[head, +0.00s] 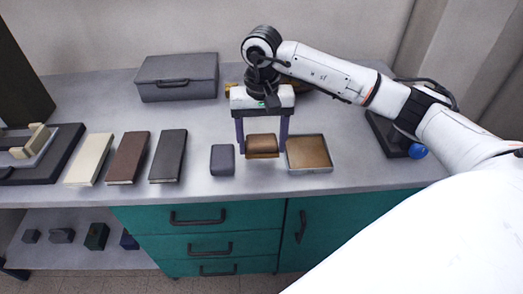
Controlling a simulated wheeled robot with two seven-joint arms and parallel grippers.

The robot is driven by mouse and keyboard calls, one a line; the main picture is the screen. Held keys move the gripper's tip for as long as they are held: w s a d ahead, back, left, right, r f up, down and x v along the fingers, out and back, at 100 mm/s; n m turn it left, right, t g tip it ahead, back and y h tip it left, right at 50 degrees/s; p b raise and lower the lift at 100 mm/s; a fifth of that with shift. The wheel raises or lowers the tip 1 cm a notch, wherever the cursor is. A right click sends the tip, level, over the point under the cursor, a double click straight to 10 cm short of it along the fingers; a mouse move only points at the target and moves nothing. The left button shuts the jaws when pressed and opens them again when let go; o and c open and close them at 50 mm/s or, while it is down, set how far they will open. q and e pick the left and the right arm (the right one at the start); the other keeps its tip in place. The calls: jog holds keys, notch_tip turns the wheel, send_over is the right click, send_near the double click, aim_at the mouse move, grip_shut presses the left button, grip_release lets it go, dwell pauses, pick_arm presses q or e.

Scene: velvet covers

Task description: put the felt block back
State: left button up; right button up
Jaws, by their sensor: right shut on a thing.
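My right gripper (262,148) comes down from above, with one finger on each side of a brown block (262,143). It is shut on this block near the front of the counter; I cannot tell whether the block touches the surface. A dark grey block with rounded corners (222,160) lies just left of the gripper. A shallow tray with a brown bottom (318,168) lies just right of it and looks empty. I cannot tell from the look which block is felt. My left gripper is not in view.
Cream (89,159), brown (128,158) and black (168,156) book-like covers lie on the left of the counter (200,192). A grey case (177,78) stands behind. A blue ball (417,151) is at right. Small blocks sit on the lower shelf (75,255).

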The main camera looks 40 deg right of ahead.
aim_at(262, 152)
jog(key=shift+f, duration=1.75)
jog(key=shift+f, duration=0.2)
jog(key=o, duration=0.7)
jog(key=shift+r, duration=0.1)
notch_tip(262, 152, up, 12)
jog(key=shift+r+b, duration=0.15)
jog(key=shift+b, duration=0.2)
